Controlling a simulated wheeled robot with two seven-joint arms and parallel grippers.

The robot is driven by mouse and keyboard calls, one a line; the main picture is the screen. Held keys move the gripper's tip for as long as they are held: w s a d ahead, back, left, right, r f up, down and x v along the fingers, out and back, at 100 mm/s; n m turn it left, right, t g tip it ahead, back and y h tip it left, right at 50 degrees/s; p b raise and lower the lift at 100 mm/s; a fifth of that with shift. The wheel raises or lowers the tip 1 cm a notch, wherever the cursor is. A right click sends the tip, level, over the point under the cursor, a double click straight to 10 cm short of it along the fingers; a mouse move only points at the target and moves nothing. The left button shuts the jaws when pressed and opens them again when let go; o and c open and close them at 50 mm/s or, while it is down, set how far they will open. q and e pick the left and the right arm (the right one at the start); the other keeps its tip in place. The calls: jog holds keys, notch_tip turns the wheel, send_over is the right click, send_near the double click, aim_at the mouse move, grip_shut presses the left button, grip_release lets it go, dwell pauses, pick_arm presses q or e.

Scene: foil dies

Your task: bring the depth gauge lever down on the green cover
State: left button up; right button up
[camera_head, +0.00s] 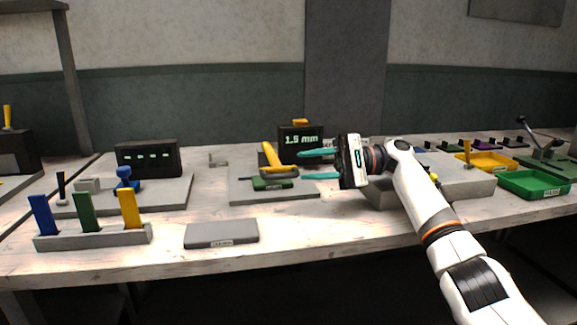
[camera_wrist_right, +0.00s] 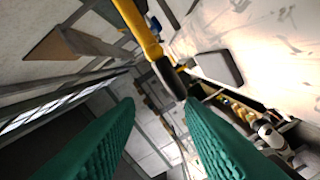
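The depth gauge's yellow lever (camera_head: 269,155) stands tilted over the middle station in the head view, its lower part reaching right. The green cover (camera_head: 272,183) lies low on the station's grey base, just below the lever; I cannot tell if they touch. My right gripper (camera_head: 302,165) is open, to the right of the lever, its two teal fingers pointing left, one above the other. In the right wrist view the yellow lever (camera_wrist_right: 138,28) with its dark end comes down near the gap between the open fingers (camera_wrist_right: 160,108). My left gripper is not in view.
The gauge display (camera_head: 302,138) behind reads 1.5 mm. A grey slab (camera_head: 221,234) lies in front. A rack (camera_head: 92,238) with blue, green and yellow pieces stands at left. Yellow (camera_head: 490,161) and green (camera_head: 535,184) trays are at right. Bare table lies around the slab.

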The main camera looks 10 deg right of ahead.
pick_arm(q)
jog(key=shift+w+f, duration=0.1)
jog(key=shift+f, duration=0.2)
pick_arm(e)
jog(key=d, duration=0.5)
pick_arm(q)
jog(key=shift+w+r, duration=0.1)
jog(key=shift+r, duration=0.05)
